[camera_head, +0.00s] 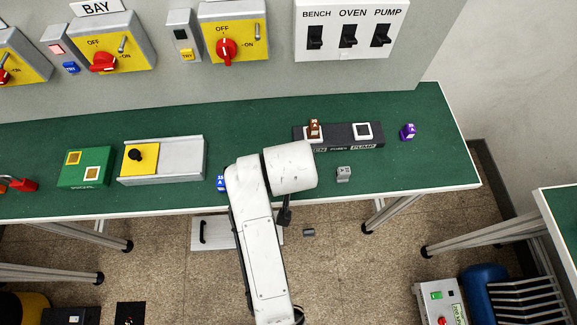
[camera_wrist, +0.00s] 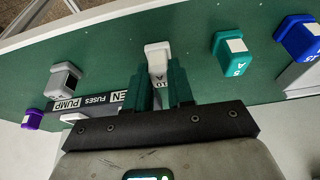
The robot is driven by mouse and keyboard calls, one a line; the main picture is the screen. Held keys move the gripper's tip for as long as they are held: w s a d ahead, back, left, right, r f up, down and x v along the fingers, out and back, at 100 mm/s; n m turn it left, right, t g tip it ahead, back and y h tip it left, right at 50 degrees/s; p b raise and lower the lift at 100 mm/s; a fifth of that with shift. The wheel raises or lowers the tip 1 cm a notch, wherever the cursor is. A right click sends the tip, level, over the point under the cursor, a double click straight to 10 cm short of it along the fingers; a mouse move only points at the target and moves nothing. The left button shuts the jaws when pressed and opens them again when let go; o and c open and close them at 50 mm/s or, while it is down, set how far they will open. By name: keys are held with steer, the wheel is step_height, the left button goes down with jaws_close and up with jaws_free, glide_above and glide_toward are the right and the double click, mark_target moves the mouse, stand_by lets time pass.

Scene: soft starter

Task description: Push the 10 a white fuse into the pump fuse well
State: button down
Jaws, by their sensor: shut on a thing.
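In the wrist view, my gripper (camera_wrist: 158,85) has its teal fingers shut on the white 10 A fuse (camera_wrist: 157,58). The fuse's white body sticks out between the fingertips. The fuse block is dark and labelled; in the head view (camera_head: 340,145) it lies on the green bench. Its pump fuse well (camera_head: 362,131) has a white rim and looks empty. In the wrist view the white rim of the pump well (camera_wrist: 74,117) is left of my fingers, partly cut off by the gripper body. My arm hides the gripper and white fuse in the head view.
A brown fuse (camera_head: 314,127) stands in the oven well. A grey fuse (camera_head: 344,173), a purple fuse (camera_head: 407,131) and a blue fuse (camera_head: 220,183) stand on the bench. A green 5 A fuse (camera_wrist: 230,52) shows in the wrist view. The bench's right end is mostly clear.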

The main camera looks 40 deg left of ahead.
steer(key=shift+r, duration=0.1)
step_height(320, 180, up, 6)
steer(key=p, duration=0.6)
steer(key=shift+r, duration=0.15)
steer(key=shift+r+b, duration=0.3)
steer(key=shift+b, duration=0.15)
steer(key=shift+r, duration=0.45)
